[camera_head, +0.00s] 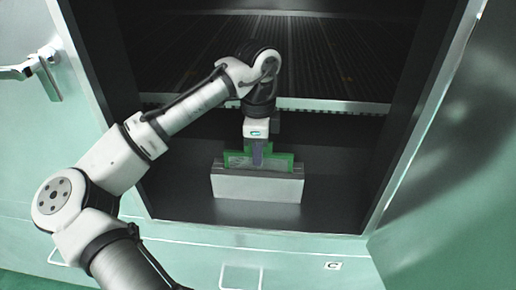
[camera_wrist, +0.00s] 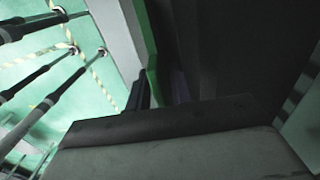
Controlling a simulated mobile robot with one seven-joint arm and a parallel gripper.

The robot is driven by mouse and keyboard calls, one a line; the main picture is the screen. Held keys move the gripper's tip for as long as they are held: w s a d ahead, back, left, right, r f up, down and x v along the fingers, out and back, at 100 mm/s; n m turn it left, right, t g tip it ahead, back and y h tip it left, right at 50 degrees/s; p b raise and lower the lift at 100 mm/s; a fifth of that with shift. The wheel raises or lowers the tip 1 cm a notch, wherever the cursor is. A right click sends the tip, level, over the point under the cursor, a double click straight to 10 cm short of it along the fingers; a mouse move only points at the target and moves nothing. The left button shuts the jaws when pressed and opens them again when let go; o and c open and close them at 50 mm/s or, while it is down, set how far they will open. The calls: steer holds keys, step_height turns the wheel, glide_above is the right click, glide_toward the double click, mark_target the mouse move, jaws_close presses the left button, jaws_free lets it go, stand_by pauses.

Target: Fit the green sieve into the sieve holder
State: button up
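The green sieve (camera_head: 285,158) stands upright at the top of the grey block-shaped sieve holder (camera_head: 257,187), inside the cabinet. Its lower part is hidden behind or inside the holder's front wall; I cannot tell how deep it sits. My gripper (camera_head: 257,158) points down from above and is shut on the sieve's raised middle part. In the wrist view, the sieve shows as a green strip (camera_wrist: 147,45) running to my fingers (camera_wrist: 160,88), with a pale grey strip of the holder (camera_wrist: 116,35) beside it.
The holder stands on the dark cabinet floor (camera_head: 330,205), with free room left and right of it. A ribbed shelf (camera_head: 330,104) lies above and behind. Open doors (camera_head: 440,190) flank the cabinet. Hoses or rods (camera_wrist: 40,75) show at left in the wrist view.

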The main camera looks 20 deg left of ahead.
steer(key=shift+o, duration=0.6)
step_height(320, 180, up, 12)
steer(key=shift+r, duration=0.1)
stand_by(0.4)
